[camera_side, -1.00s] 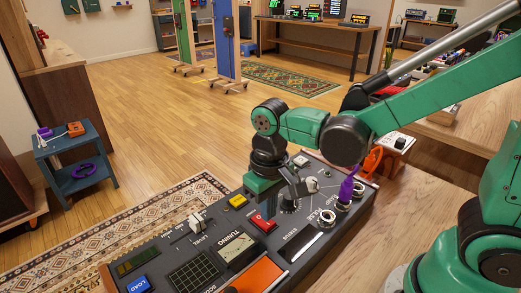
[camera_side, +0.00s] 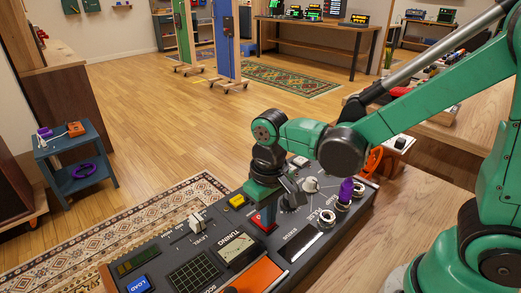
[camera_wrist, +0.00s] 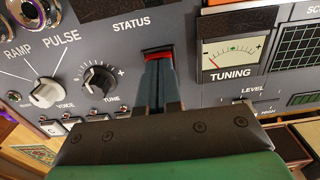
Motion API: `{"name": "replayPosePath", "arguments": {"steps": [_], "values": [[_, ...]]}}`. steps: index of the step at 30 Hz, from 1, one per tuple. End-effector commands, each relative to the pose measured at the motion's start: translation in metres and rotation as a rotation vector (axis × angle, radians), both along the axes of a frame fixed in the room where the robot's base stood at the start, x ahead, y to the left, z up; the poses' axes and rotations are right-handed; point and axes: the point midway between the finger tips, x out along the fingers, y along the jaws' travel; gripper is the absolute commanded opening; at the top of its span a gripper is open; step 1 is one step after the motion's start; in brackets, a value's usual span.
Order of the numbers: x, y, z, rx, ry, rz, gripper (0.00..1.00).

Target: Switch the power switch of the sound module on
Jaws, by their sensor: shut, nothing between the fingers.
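The sound module (camera_side: 215,205) is a dark grey sloped panel of controls. Its red rocker switch (camera_side: 260,225) sits in a black frame beside the tuning meter; no label for it is readable. My gripper (camera_side: 269,212) is shut and empty, pointing down at the red switch. In the wrist view the closed fingertips (camera_wrist: 159,66) are over the switch, and only a red strip of the switch (camera_wrist: 158,54) shows beyond them. The fingers hide the rest. They look in contact or very close; I cannot tell which.
The tuning meter (camera_wrist: 234,58) lies right of the fingers in the wrist view, the tune knob (camera_wrist: 98,80) left. A purple-topped jack (camera_side: 346,190) stands on the panel's right side. The space above the panel's left part is free.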

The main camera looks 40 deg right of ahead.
Motion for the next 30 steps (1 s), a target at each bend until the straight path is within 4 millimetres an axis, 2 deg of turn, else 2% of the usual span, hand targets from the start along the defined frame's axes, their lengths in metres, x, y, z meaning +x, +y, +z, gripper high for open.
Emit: {"name": "replayPosePath", "arguments": {"steps": [9, 30], "values": [[0.000, 0.000, 0.001, 0.000, 0.000, 0.000, 0.00], [0.000, 0.000, 0.061, 0.000, 0.000, 0.000, 0.00]]}}
